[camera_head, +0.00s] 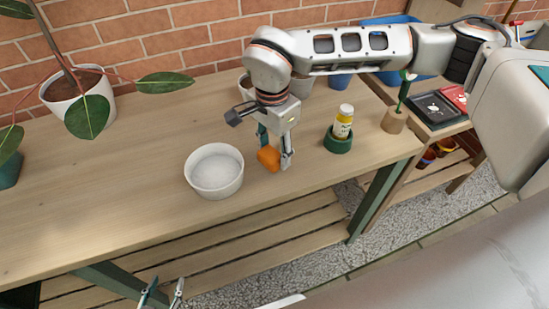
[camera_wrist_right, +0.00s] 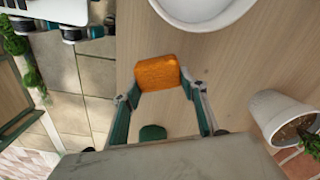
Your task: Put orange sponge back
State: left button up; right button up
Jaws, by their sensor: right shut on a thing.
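The orange sponge (camera_head: 268,158) is between the fingertips of my right gripper (camera_head: 274,155), over the wooden table just right of the white bowl (camera_head: 214,171). In the right wrist view the sponge (camera_wrist_right: 157,73) is gripped at its lower edge by the right gripper's fingertips (camera_wrist_right: 162,92), with the bowl (camera_wrist_right: 205,8) beyond it. I cannot tell whether the sponge touches the tabletop. My left gripper (camera_head: 163,292) shows only its two fingertips at the bottom edge of the head view, apart and empty, in front of the table.
A yellow-labelled bottle (camera_head: 343,121) stands in a green dish (camera_head: 338,144) right of my right gripper. Pale pots (camera_head: 301,86) stand behind the arm. A potted plant (camera_head: 84,97) is at back left. The table's left front (camera_head: 90,215) is clear.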

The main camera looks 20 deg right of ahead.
aim_at(275, 160)
jog(key=shift+f, duration=1.6)
jog(key=shift+f, duration=0.15)
jog(key=o, duration=1.1)
jog(key=shift+c, duration=0.2)
notch_tip(275, 160, up, 12)
jog(key=shift+a+f, duration=0.15)
jog(key=shift+f, duration=0.1)
jog(key=shift+r, duration=0.4)
